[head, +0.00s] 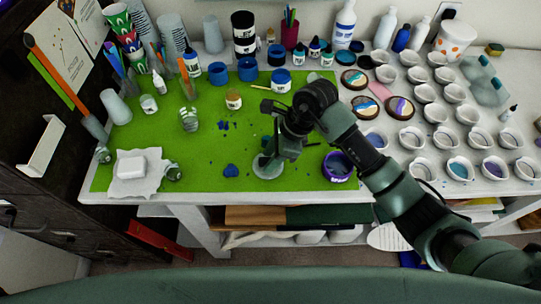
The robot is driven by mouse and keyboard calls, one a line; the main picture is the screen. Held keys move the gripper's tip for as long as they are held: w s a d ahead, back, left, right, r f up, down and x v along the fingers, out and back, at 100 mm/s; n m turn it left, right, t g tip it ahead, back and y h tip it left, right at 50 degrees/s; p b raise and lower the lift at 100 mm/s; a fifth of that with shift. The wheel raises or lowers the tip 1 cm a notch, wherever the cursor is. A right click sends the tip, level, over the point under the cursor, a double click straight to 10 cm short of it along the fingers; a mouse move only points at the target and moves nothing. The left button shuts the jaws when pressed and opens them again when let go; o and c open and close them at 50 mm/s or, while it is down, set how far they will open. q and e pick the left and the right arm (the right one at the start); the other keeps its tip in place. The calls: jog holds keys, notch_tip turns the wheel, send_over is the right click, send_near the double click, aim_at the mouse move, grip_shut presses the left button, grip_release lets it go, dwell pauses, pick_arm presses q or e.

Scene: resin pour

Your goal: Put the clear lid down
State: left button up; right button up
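The clear lid (267,169) is a round, see-through disc at the front middle of the green mat. My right gripper (273,151) reaches down from the right, with its fingers at the far side of the lid. The fingers overlap the lid in the picture. I cannot tell whether they grip it, or whether it rests on the mat or is just above it.
A purple-rimmed cup (338,166) stands right of the lid, close to my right arm. Blue blobs (231,171) lie to its left. A white block (130,164) sits on a cloth. Many small white cups (453,92) fill the right side. The mat's left middle has free room.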

jog(key=b+v, duration=0.2)
jog(key=v, duration=1)
jog(key=shift+b, duration=0.35)
